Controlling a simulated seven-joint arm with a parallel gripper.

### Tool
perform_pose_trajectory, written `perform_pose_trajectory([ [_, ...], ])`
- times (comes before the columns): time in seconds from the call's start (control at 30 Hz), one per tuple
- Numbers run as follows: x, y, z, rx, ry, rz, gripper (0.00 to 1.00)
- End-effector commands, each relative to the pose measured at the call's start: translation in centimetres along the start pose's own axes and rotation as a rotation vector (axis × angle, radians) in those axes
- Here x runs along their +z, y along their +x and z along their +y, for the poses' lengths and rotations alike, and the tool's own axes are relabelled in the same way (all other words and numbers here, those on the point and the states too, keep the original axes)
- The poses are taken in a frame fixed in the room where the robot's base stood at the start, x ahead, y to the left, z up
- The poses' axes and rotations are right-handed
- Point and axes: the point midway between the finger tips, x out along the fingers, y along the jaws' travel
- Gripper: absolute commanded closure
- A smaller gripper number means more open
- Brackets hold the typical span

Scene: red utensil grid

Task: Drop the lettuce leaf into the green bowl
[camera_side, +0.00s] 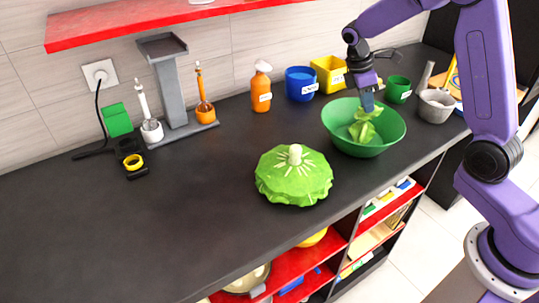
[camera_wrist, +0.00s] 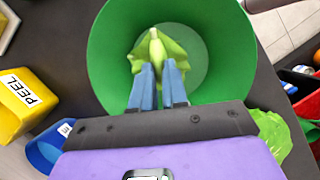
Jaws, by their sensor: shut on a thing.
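The green bowl (camera_side: 366,143) stands on the dark counter at the right; in the wrist view its wall (camera_wrist: 110,60) surrounds the fingers' far end. My gripper (camera_side: 367,104) points down over the bowl and is shut on a light green lettuce leaf (camera_side: 366,116). In the wrist view the leaf (camera_wrist: 157,47) sits between the blue fingertips (camera_wrist: 158,70), inside the bowl's outline. In the side view another piece of green leaf shows lower in the bowl; I cannot tell whether it is a separate leaf.
A lettuce head (camera_side: 293,178) sits left of the bowl. Behind stand a blue container (camera_side: 300,84), a yellow box (camera_side: 328,72), a green cup (camera_side: 398,88) and an orange spray bottle (camera_side: 261,90). A grey mortar (camera_side: 436,105) is at the right.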

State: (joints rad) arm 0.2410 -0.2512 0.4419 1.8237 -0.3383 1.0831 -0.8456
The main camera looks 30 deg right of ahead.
Motion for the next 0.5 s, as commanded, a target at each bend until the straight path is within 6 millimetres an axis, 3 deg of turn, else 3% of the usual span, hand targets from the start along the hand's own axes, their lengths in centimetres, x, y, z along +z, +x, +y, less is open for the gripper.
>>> perform_pose_trajectory([
  [0.4, -0.21, 0.56, -0.01, 0.001, 0.0, 0.0, 1.0],
  [0.43, -0.21, 0.56, -0.01, 0.0, 0.0, 0.0, 0.77],
  [0.5, -0.21, 0.56, -0.01, 0.0, 0.0, 0.0, 0.57],
])
